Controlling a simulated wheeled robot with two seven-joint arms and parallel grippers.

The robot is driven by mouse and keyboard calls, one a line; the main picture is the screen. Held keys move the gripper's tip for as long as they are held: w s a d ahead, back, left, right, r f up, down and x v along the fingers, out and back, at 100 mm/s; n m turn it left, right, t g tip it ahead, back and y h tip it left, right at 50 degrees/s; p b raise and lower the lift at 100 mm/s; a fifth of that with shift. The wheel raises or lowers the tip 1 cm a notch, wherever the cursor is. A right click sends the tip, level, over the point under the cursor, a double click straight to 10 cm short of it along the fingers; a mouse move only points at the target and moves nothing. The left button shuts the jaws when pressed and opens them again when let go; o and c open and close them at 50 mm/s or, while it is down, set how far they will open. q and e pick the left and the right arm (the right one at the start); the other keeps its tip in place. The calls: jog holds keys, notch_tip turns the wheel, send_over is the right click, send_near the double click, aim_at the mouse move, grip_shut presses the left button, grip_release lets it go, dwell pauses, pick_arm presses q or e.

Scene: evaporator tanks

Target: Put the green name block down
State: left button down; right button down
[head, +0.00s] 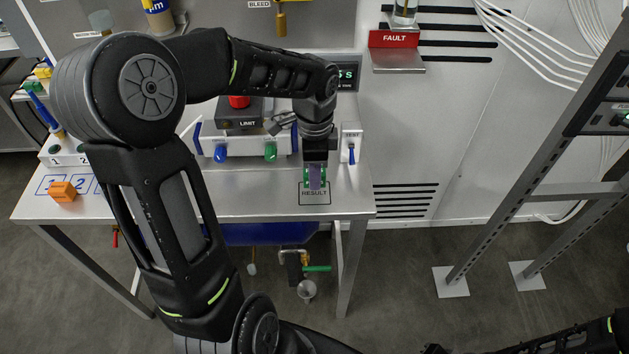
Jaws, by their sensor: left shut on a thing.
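My left gripper (316,182) points straight down at the right end of the steel table. It is shut on the green name block (309,176), of which only small green parts show beside the fingers. The block is over or on the outlined square marked RESULT (314,196). I cannot tell whether it touches the table top. My right gripper is not in view; only part of that arm shows at the lower right.
The steel table (250,200) has an orange block (62,192) at its left, near numbered squares. Behind my gripper are a LIMIT box with a red button (239,102), blue and green knobs, and a TEST switch (351,148). A metal rack stands at the right.

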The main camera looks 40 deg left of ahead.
pick_arm(q)
jog(key=shift+f, duration=1.85)
jog(key=shift+f, duration=0.1)
jog(key=shift+f, duration=0.15)
jog(key=c, duration=1.1)
grip_release()
jog(key=shift+o, duration=0.2)
notch_tip(320, 180, up, 12)
jog(key=shift+r, duration=0.25)
